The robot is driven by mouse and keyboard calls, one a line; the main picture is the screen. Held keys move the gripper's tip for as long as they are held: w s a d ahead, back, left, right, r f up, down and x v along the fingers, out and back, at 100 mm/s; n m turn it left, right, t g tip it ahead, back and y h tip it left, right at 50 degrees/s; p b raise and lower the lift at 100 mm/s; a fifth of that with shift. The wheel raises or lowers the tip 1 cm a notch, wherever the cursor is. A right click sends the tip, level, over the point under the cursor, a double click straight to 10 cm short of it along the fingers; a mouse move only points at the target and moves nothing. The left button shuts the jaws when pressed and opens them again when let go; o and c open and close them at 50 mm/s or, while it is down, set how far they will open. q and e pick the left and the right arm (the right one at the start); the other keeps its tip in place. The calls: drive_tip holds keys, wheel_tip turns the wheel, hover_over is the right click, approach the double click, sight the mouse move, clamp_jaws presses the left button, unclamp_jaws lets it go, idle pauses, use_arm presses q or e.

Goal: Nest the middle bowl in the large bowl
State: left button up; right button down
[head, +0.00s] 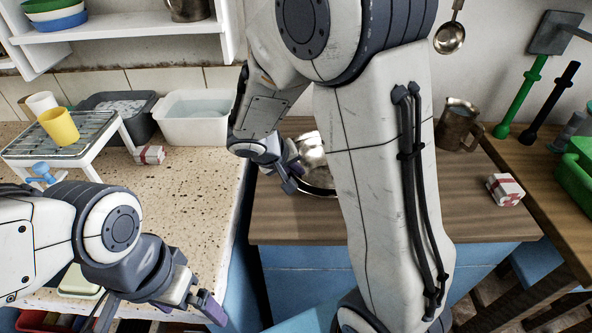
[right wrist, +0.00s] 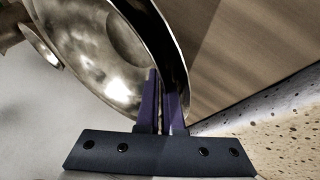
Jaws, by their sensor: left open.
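A shiny metal bowl (head: 312,158) is over the wooden counter in the head view, partly hidden behind my right arm. My right gripper (head: 290,172) is at its left side. In the right wrist view the purple fingers (right wrist: 164,105) are close together with the rim of the metal bowl (right wrist: 105,50) between them, one finger inside and one outside. I cannot tell from its size which bowl this is, or whether it is clear of the counter. My left gripper (head: 192,303) is open and empty, low in front of the speckled counter.
A metal jug (head: 457,125) and a red-and-white packet (head: 505,189) stand right on the wooden counter (head: 290,228). On the left, a rack (head: 62,142) holds cups beside a white basin (head: 196,118). The speckled counter (head: 195,200) has clear room. A ladle (head: 449,38) hangs on the wall.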

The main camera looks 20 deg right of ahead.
drive_tip(key=c, duration=1)
unclamp_jaws()
drive_tip(key=o, duration=0.4)
drive_tip(key=shift+s, duration=0.1)
drive_tip(key=shift+r+p, duration=2.3)
drive_tip(key=shift+r, duration=1.25)
